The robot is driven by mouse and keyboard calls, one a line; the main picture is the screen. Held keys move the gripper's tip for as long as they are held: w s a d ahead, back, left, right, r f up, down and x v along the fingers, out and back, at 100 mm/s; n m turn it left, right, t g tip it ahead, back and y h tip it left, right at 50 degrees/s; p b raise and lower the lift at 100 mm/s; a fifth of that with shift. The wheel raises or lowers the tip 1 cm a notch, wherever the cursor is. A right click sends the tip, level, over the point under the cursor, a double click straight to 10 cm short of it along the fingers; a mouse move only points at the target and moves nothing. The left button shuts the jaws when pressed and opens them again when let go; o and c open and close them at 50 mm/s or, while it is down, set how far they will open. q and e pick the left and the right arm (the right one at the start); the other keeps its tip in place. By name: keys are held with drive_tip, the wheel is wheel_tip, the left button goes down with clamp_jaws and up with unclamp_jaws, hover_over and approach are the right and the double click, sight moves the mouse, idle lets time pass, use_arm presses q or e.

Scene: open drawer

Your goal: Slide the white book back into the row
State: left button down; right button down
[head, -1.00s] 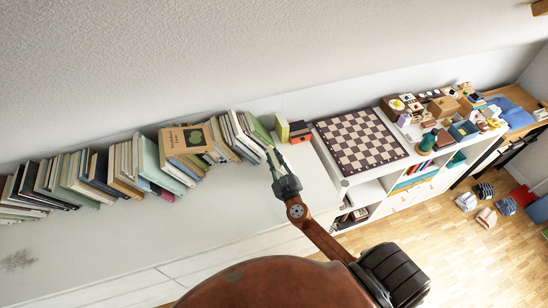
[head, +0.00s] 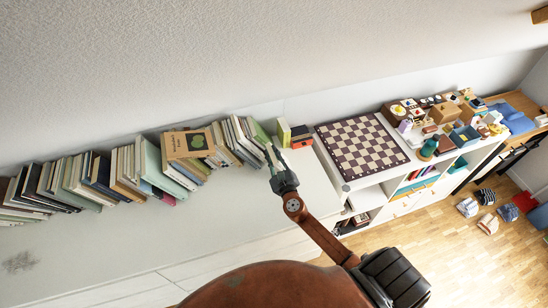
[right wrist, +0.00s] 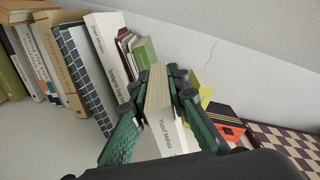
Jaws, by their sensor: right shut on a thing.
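My right gripper (head: 273,158) is at the right end of the book row, on top of the white cabinet. In the right wrist view my right gripper (right wrist: 163,98) is shut on a white book (right wrist: 165,132), one finger on each side. Dark lettering shows on its white spine, and its upper part looks tan. To its left in that view stands the book row, with another tall white book (right wrist: 106,55) and a dark grid-patterned book (right wrist: 83,75). In the head view the held book is mostly hidden by the gripper. My left gripper is not in view.
The row of leaning books (head: 85,172) runs left along the wall. A green-and-yellow book (head: 283,131) and a dark box with orange (head: 300,136) stand right of the gripper, then a chessboard (head: 358,146). The cabinet top (head: 200,225) in front of the row is clear.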

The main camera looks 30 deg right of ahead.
sight(268, 144)
drive_tip(key=shift+w, duration=0.3)
drive_tip(key=shift+x, duration=2)
drive_tip(key=shift+b+x, duration=0.4)
drive_tip(key=shift+x, duration=1.25)
drive_tip(key=shift+w, duration=0.1)
